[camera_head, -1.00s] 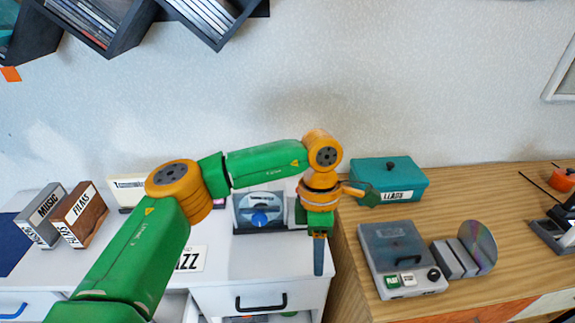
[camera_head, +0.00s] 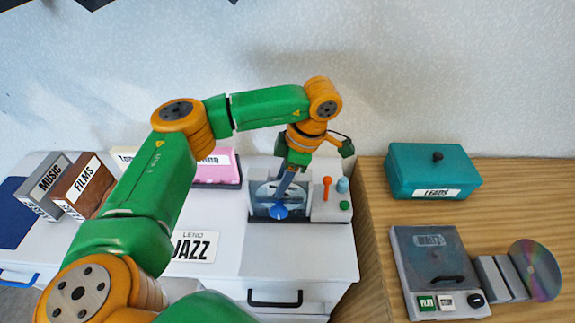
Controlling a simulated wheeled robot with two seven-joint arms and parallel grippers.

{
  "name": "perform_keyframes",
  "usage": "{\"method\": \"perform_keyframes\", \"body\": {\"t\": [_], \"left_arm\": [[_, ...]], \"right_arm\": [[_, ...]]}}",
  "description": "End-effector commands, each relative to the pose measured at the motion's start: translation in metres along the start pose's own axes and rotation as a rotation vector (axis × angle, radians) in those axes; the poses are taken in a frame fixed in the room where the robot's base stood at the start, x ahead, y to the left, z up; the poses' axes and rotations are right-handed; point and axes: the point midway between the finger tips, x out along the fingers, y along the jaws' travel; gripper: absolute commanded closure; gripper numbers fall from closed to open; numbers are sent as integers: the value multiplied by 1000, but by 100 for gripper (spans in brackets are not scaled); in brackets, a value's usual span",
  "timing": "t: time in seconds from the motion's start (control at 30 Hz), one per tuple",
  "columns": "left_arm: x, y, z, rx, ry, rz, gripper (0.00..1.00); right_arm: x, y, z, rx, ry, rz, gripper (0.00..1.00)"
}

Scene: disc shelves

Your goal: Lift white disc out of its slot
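A pale, whitish disc (camera_head: 265,191) stands upright in a grey device on the white cabinet, with a blue pointed knob (camera_head: 281,211) in front of its lower part. I cannot read any marking on the disc. My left gripper (camera_head: 284,186) points down at the device, its fingers over the upper right part of the disc. The fingers overlap in this view, so their gap and any contact with the disc are hidden. A second, rainbow-shiny disc (camera_head: 538,272) stands in a grey holder on the wooden desk. My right gripper is out of view.
The device's base carries an orange lever (camera_head: 326,187) and a green button. A pink box (camera_head: 215,168) and a JAZZ label (camera_head: 194,246) lie left of it. A teal box (camera_head: 432,171) and a WALTZ player (camera_head: 438,272) stand on the desk. MUSIC and FILMS boxes stand far left.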

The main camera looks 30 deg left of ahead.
Motion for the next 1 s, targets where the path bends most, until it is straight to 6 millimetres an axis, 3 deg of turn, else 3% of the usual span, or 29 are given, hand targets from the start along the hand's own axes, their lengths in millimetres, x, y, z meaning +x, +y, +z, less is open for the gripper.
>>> {"method": "perform_keyframes", "body": {"t": [0.2, 0.37, 0.67, 1.0], "left_arm": [[2, 0, 0, 1, 0, 0, 61], [1, 0, 0, 1, 0, 0, 100], [-1, 0, 0, 1, -1, 0, 100], [-28, 0, -9, 1, -1, 0, 100]], "right_arm": [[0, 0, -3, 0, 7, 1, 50], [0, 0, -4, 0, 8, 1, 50], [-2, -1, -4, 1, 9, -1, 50], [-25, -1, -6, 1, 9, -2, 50]]}}
